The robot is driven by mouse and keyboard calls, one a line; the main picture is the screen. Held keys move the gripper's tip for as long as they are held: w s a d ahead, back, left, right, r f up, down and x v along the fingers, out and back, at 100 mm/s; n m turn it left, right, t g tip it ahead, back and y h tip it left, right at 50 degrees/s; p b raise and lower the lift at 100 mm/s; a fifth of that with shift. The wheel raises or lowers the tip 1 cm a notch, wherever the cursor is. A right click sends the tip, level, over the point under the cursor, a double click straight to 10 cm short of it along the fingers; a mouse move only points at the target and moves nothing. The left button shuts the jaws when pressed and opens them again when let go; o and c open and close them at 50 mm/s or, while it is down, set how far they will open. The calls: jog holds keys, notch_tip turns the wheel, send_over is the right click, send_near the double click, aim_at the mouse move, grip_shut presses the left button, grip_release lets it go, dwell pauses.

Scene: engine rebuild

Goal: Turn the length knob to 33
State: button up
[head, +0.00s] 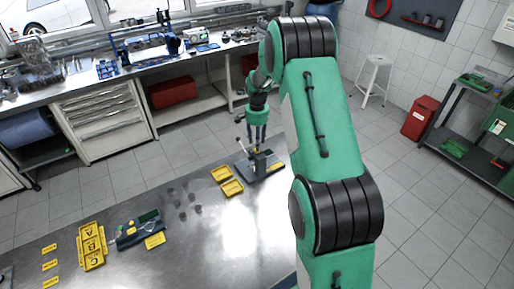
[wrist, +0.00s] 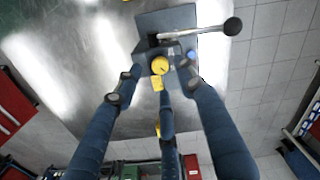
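The length knob (wrist: 160,65) is a round yellow dial with a dark mark on a grey device (wrist: 165,20). Its numbers are too small to read. In the head view the device (head: 270,169) stands near the far edge of the metal table, below my gripper (head: 257,138). In the wrist view my gripper (wrist: 160,78) has its dark blue fingers spread around the knob, with gaps at left and right. It looks open; I cannot tell whether the lower finger touches anything. A yellow label (wrist: 157,84) shows just below the knob.
A lever with a black ball (wrist: 232,26) sticks out right of the knob. Yellow trays (head: 232,187) lie left of the device. Another green device (head: 138,230), a lettered yellow tray (head: 91,246) and small dark parts lie further left. Bare metal table (head: 225,245) lies between.

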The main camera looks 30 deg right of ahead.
jog(key=shift+f, duration=2.05)
grip_shut()
